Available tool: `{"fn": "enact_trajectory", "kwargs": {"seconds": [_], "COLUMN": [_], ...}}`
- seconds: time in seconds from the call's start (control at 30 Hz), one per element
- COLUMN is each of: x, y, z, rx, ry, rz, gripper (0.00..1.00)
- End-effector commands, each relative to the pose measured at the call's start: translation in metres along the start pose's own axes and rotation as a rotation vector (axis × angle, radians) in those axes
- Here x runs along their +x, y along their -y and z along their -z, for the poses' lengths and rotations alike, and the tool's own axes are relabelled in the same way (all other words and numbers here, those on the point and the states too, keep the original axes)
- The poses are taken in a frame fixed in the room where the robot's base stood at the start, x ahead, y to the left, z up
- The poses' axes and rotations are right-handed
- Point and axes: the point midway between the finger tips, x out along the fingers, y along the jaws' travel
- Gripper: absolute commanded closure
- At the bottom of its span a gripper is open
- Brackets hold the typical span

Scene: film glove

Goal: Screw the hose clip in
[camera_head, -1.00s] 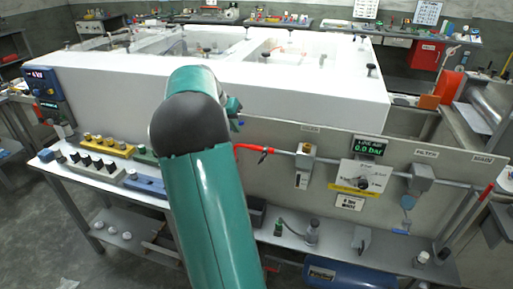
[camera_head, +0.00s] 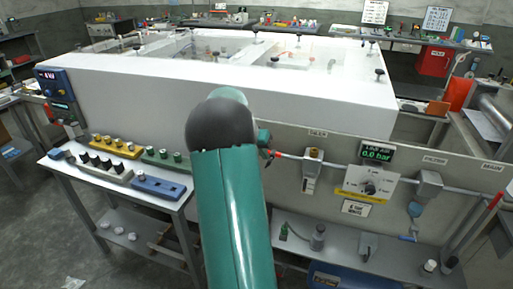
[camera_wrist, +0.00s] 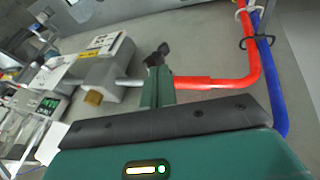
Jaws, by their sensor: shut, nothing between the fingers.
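My gripper (camera_wrist: 157,74) is shut and empty at the left end of the red hose (camera_wrist: 212,82) in the wrist view. Its green fingers hide where the hose meets the grey pipe (camera_wrist: 130,82). A dark, knobbed piece that looks like the hose clip's screw (camera_wrist: 158,55) shows just past the fingertips; I cannot tell whether they touch it. The clip's band is hidden. In the head view my gripper (camera_head: 263,135) shows partly beside my arm, just above the red hose end (camera_head: 274,154).
A blue hose (camera_wrist: 268,70) runs beside the red one, with a dark ring (camera_wrist: 258,41) around them. The pipe leads to a valve block (camera_head: 312,165), a dial panel (camera_head: 368,184) and a 0.0 bar display (camera_head: 377,152). A white enclosure (camera_head: 310,95) stands behind.

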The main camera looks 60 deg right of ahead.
Motion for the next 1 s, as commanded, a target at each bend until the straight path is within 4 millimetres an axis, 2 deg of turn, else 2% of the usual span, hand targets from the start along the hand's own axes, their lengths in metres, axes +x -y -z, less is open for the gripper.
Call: {"fn": "enact_trajectory", "kwargs": {"seconds": [1.0], "x": [0.0026], "y": [-0.0073], "z": [0.0], "rx": [0.029], "ry": [0.01], "rz": [0.081], "gripper": [1.0]}}
